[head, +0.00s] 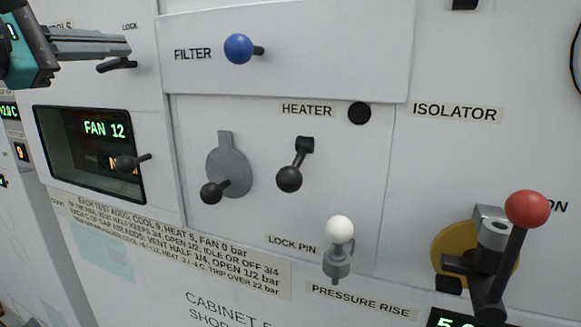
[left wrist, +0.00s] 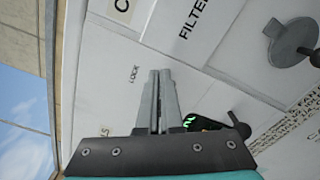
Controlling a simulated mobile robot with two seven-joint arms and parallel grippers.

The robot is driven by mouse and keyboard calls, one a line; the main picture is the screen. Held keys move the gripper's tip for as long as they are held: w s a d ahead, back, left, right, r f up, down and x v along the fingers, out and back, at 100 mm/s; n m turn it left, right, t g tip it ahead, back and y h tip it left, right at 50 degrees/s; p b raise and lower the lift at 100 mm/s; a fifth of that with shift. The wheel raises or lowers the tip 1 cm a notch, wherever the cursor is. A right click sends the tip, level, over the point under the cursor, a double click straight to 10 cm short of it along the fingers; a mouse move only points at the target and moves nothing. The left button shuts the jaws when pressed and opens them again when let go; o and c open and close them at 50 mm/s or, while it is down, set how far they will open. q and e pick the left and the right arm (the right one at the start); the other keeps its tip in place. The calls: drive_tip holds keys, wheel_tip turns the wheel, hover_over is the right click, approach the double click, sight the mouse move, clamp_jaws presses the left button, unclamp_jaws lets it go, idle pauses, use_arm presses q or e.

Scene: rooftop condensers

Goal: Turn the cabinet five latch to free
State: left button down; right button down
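A small dark latch handle (head: 117,65) sits on the white cabinet panel at the upper left of the head view, below the LOCK label (head: 130,27). It lies nearly level, tilted slightly. My left gripper (head: 152,47) is in front of the panel, its fingers passing just above the latch in the picture. In the left wrist view the gripper's fingers (left wrist: 160,73) are together with nothing visible between them, and the LOCK label (left wrist: 134,73) is just left of them. I cannot make out the latch there. I cannot tell whether the fingers touch it. My right gripper is not in view.
A blue FILTER knob (head: 238,48) sticks out to the right. Below are a FAN display (head: 85,135) with a dark lever (head: 130,162), a grey round plate (head: 229,165), a HEATER lever (head: 289,178), a white-topped lock pin (head: 339,230) and a red-knobbed lever (head: 527,209).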

use_arm(q)
drive_tip(key=shift+a+f, duration=0.15)
drive_tip(key=shift+f, duration=0.1)
drive_tip(key=shift+s+d+r, duration=0.1)
drive_tip(key=shift+d+r, duration=0.1)
drive_tip(key=shift+d, duration=0.1)
drive_tip(key=b+v, duration=0.3)
drive_tip(key=v, duration=0.3)
drive_tip(key=shift+d, duration=0.2)
